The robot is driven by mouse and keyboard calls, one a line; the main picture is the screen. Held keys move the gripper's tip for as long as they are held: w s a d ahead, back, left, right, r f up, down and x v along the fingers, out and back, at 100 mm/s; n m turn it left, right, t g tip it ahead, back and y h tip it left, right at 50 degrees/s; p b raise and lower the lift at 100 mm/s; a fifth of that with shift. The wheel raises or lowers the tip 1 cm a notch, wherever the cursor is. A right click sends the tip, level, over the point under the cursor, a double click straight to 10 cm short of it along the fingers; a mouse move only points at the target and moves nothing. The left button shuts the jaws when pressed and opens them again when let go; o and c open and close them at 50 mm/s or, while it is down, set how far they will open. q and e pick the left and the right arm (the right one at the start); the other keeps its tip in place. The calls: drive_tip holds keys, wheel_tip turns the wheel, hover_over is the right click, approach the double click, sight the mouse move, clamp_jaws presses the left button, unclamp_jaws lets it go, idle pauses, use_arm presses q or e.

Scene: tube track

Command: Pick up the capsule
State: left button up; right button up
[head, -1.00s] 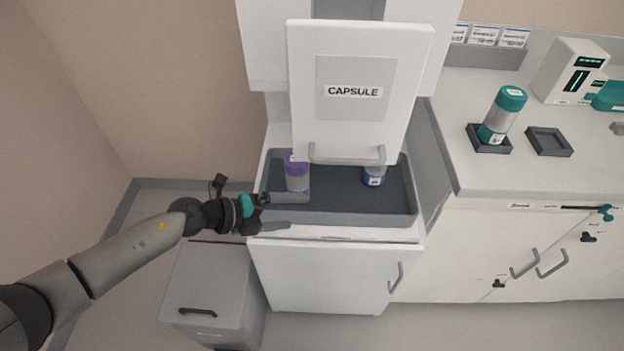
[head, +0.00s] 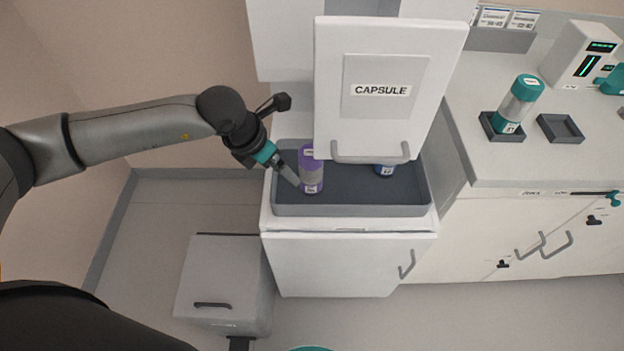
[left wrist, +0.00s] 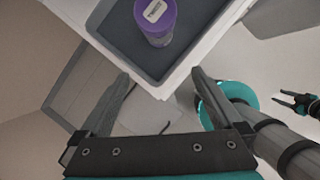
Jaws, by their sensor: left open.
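A purple-capped capsule (head: 311,172) with a grey body stands upright at the left end of the dark tray (head: 365,210), under the raised CAPSULE door (head: 345,120). It also shows at the top of the left wrist view (left wrist: 155,20). My left gripper (head: 290,172) is open at the capsule's left side, pointing down and right. In the left wrist view, the capsule lies beyond the fingertips (left wrist: 160,76), not between them. My right gripper (left wrist: 298,102) shows small in the left wrist view.
The door's handle (head: 370,157) hangs low over the tray. On the right counter, a teal-capped tube (head: 517,103) stands in a dark holder beside an empty holder (head: 561,128). A grey bin (head: 225,280) stands on the floor at the left. The tray's middle is clear.

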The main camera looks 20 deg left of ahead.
sight(310, 153)
use_arm(q)
drive_tip(key=w+d, duration=0.1)
drive_tip(key=w, duration=0.1)
drive_tip(key=w+d, duration=0.1)
drive_tip(key=w, duration=0.1)
drive_tip(key=w+d, duration=0.1)
drive_tip(key=w, duration=0.1)
drive_tip(key=shift+w+d, duration=0.2)
drive_tip(key=shift+d, duration=0.1)
drive_tip(key=b+x, duration=0.1)
drive_tip(key=x, duration=0.4)
drive_tip(key=shift+w, duration=0.15)
drive_tip(key=c, duration=1.5)
